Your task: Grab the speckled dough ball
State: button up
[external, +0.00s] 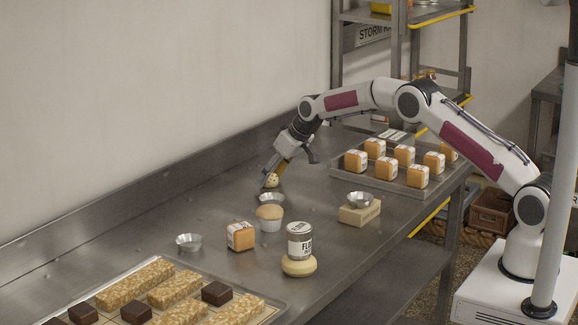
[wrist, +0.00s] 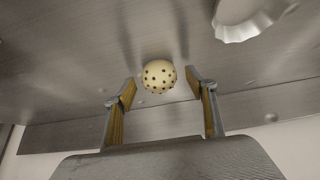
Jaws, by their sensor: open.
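The speckled dough ball (external: 272,180) is cream with dark dots and sits on the steel counter, close to the back wall side. In the wrist view the ball (wrist: 159,76) lies ahead of and between the fingertips of my gripper (wrist: 162,86). The two fingers are apart with nothing held between them. In the external view my gripper (external: 273,177) reaches down at the ball, and a finger hides part of it. I cannot tell whether either finger touches it.
A metal tart tin (external: 271,199) stands just in front of the ball; it also shows in the wrist view (wrist: 245,18). A muffin (external: 270,218), a bread cube (external: 240,236) and a flour tin (external: 300,241) stand nearer. A tray (external: 345,180) of bread cubes lies right.

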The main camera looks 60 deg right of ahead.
aim_at(272, 173)
dwell(0.4)
jog(key=c, duration=1.2)
jog(key=shift+r, duration=0.1)
jog(key=shift+r, duration=4.9)
